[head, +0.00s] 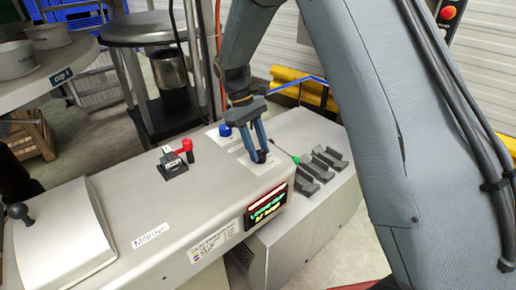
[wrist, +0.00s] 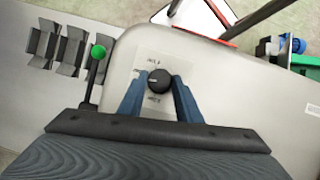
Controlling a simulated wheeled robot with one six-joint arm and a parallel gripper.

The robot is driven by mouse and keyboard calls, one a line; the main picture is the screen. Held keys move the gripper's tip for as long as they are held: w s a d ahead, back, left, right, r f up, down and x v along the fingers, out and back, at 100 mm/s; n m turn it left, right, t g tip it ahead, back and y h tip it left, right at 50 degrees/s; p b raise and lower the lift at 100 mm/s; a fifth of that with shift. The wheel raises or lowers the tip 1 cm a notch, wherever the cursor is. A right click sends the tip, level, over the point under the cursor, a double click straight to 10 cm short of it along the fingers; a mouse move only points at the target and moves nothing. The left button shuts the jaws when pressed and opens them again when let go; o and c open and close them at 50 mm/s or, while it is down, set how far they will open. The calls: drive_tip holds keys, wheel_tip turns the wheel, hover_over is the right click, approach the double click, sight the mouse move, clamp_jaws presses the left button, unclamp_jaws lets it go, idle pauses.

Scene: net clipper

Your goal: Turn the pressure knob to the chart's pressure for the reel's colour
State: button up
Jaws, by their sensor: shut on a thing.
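A round black knob (wrist: 159,82) sits on a pale printed plate (wrist: 148,59) on top of the machine. A light mark on the knob points to the left in the wrist view; the printing beside it is too small to read surely. My gripper (wrist: 159,79) is shut on the knob, with one blue finger on either side. The reel is not clearly seen.
A lit display (head: 267,204) is on the machine's front. A red-handled lever (head: 183,147) and a blue button (head: 225,130) stand left of my gripper. A green-tipped lever (wrist: 97,53) and several dark brackets (wrist: 70,50) are close by.

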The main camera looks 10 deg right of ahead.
drive_tip(key=shift+w+m+g+y, duration=0.15)
drive_tip(key=shift+m+g+y, duration=0.25)
drive_tip(key=shift+m, duration=1.2)
drive_tip(key=shift+r, duration=0.1)
drive_tip(key=o, duration=1)
drive_tip(key=shift+d, duration=0.1)
drive_tip(key=shift+o, duration=0.2)
drive_tip(key=b+v, duration=0.2)
drive_tip(key=v, duration=0.5)
drive_tip(key=shift+w+r+b, duration=0.15)
drive_tip(key=shift+r+b, duration=0.2)
drive_tip(key=shift+r, duration=0.05)
